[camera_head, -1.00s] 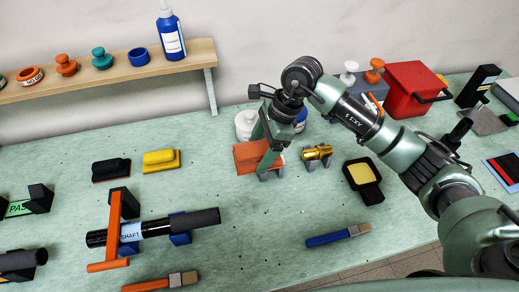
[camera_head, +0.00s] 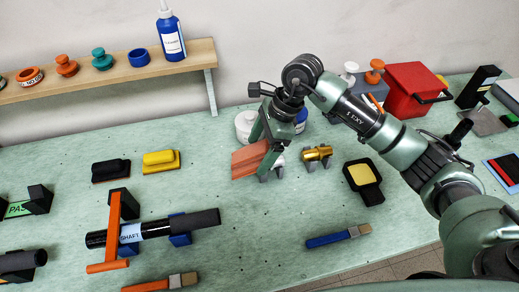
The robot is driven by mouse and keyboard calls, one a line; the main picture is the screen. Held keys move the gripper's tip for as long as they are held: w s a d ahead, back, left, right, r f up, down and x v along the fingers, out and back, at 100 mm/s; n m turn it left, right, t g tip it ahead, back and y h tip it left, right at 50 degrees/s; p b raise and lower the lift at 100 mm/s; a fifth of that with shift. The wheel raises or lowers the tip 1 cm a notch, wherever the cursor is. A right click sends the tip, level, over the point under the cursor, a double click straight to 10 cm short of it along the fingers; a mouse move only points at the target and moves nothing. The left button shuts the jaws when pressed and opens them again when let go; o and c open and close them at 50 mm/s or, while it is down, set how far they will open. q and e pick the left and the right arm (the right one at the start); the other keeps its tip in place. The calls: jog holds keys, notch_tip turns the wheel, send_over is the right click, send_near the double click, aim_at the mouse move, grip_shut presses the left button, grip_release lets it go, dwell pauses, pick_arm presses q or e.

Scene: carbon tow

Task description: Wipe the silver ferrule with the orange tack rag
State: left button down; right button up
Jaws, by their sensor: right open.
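The orange tack rag (camera_head: 247,160) is at the centre of the bench, tilted. My right gripper (camera_head: 265,160) is open right over the rag, its fingers pointing down. The fingers hide part of the rag, and I cannot tell whether they touch it. The silver ferrule (camera_head: 279,161) shows just to the right of the rag, in a small grey cradle. The rag and fingers partly hide it. My left gripper is not in view.
A gold ferrule (camera_head: 317,153) sits in its own cradle to the right. White and blue containers stand close behind the gripper. A shaft (camera_head: 155,228) lies front left. Bench in front of the rag is mostly clear.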

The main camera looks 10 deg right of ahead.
jog(key=c, duration=0.9)
jog(key=shift+o, duration=0.2)
jog(key=shift+f, duration=0.1)
jog(key=shift+d, duration=0.1)
